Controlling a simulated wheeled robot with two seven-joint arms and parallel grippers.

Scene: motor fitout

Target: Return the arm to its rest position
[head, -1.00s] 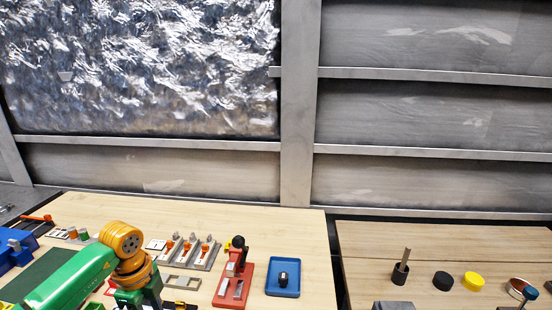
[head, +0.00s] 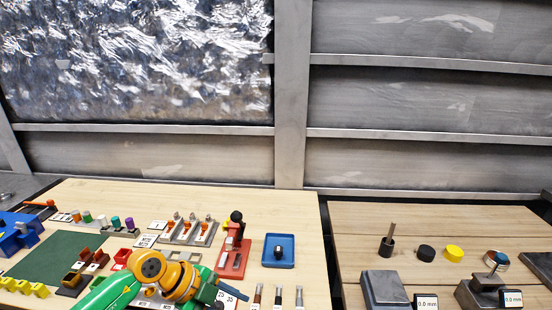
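My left arm comes in from the bottom left, a green link with orange wrist joints, over the front of the left bench (head: 110,195). At its end, a small dark part that looks like my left gripper (head: 231,291) sits low near the number cards. It is too small and partly hidden to tell whether its fingers are open or shut, or whether it holds anything. My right arm and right gripper are not in view.
A red stand with a black knob (head: 235,245) and a blue tray with a dark part (head: 279,251) stand right of my wrist. Behind it is a grey rack with orange-tipped parts (head: 188,230). A green mat (head: 55,257) lies left. The right bench holds black and yellow caps (head: 453,253) and gauges.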

